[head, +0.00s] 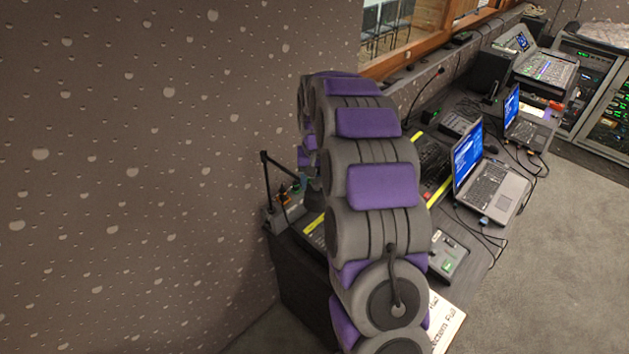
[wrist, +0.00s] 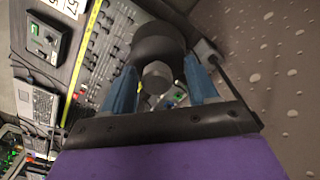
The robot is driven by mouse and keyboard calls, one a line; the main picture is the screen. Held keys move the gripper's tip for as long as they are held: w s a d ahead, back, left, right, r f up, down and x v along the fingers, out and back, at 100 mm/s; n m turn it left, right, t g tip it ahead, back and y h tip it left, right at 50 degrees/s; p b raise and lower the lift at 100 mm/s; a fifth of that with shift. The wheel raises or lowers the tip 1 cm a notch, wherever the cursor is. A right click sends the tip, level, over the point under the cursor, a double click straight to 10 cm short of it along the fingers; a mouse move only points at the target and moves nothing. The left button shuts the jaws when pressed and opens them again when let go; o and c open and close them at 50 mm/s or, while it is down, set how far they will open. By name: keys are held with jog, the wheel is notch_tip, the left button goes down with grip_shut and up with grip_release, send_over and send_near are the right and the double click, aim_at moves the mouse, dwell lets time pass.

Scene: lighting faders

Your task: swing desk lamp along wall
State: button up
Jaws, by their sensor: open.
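The desk lamp shows in the head view as a thin black bent arm (head: 266,178) beside the speckled wall, rising at the desk's wall-side corner; its head end is hidden behind my arm. In the wrist view a thin dark rod (wrist: 232,88), seemingly the lamp's arm, runs beside the right finger. A dark rounded piece with a grey round end, seemingly the lamp head (wrist: 158,42), lies between and beyond the fingers. My gripper (wrist: 160,88), with two blue fingers, is open around it. I cannot tell whether either finger touches it. My gripper is hidden in the head view.
The speckled wall (head: 130,150) stands close on the left. The desk carries a fader console (head: 432,165), laptops (head: 490,178) and a small grey box (head: 447,255), with loose cables. A window (head: 385,25) is behind. Carpet (head: 560,230) is clear at right.

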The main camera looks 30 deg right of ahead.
jog(key=shift+d, duration=0.3)
jog(key=shift+c, duration=0.2)
jog(key=shift+d+f, duration=0.1)
jog(key=shift+d, duration=0.2)
jog(key=c, duration=0.3)
jog(key=shift+a, duration=0.65)
jog(key=c, duration=0.6)
jog(key=shift+c, duration=0.7)
jog(key=shift+d, duration=0.35)
grip_shut()
